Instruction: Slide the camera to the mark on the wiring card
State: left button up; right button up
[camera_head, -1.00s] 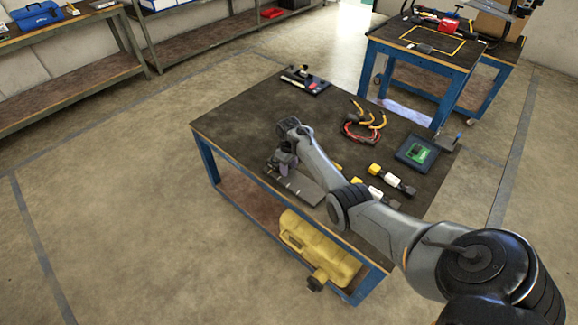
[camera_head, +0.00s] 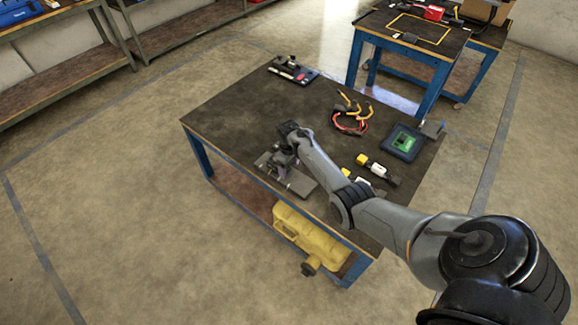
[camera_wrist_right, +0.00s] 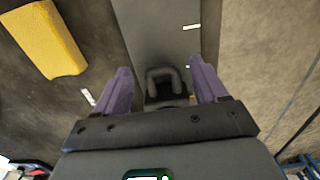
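My right gripper (camera_wrist_right: 163,86) is open over a grey metal plate (camera_wrist_right: 165,30). Its two purple fingers stand on either side of a small dark part with a raised U-shaped top (camera_wrist_right: 165,84), apparently the camera, with a gap on both sides. The plate carries small white marks, one near its right edge (camera_wrist_right: 191,27). In the head view the right gripper (camera_head: 283,161) is low over the same plate (camera_head: 298,184), at the table's near left edge, and my arm hides part of it. I cannot make out a wiring card for certain. My left gripper is not in view.
A dark tray with a green board (camera_head: 403,142), a bundle of red and orange cables (camera_head: 350,122) and white-and-yellow connectors (camera_head: 376,168) lie right of the plate. A black tool tray (camera_head: 292,72) is at the back. A yellow case (camera_head: 308,235) sits below the tabletop.

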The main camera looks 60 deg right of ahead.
jog(key=shift+r, duration=0.15)
notch_tip(320, 180, up, 11)
jog(key=p, duration=0.4)
jog(key=shift+f, duration=0.2)
dwell(0.4)
